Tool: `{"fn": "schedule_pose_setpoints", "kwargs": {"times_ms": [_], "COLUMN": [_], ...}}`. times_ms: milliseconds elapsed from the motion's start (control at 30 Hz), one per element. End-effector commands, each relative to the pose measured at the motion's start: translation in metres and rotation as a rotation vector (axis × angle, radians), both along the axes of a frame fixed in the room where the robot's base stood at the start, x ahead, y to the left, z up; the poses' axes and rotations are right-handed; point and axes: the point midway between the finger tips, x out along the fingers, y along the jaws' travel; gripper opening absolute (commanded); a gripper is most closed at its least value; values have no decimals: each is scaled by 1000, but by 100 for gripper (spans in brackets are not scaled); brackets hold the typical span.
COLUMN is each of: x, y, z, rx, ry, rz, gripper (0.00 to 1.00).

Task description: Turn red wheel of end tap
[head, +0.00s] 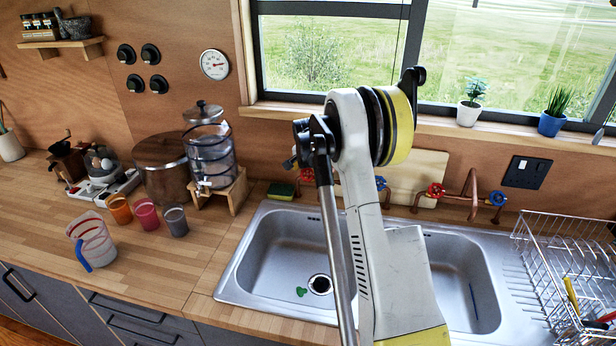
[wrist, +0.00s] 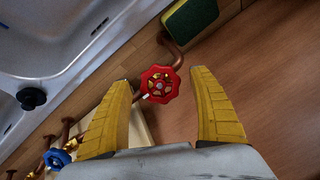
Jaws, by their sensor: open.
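A red tap wheel (wrist: 160,84) with a brass-coloured centre sits on a copper pipe in the wrist view. My gripper (wrist: 164,76) is open, with its yellow fingers on either side of the wheel. The left fingertip is close to the rim, with a wider gap on the right; I cannot tell whether they touch. In the head view this red wheel (head: 306,175) is at the left end of the taps, partly hidden by my arm, which also hides most of the gripper. Another red wheel (head: 435,190) is farther right.
A green and yellow sponge (wrist: 191,22) lies beside the pipe. A blue wheel (wrist: 57,159) is at the lower left of the wrist view. The double sink (head: 262,254) lies in front of the taps. A glass dispenser (head: 207,155) stands left, and a wire dish rack (head: 560,250) right.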

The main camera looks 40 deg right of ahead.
Motion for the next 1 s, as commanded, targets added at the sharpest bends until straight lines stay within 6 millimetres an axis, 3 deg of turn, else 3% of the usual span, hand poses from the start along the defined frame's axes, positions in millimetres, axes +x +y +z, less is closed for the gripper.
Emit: {"fn": "schedule_pose_setpoints", "kwargs": {"times_ms": [267, 433, 1000], "x": [0, 0, 1], "y": [0, 0, 0], "z": [-1, -1, -1], "rx": [0, 0, -61], "ry": [0, 0, 68], "rz": [0, 0, 123], "gripper": [70, 18, 17]}}
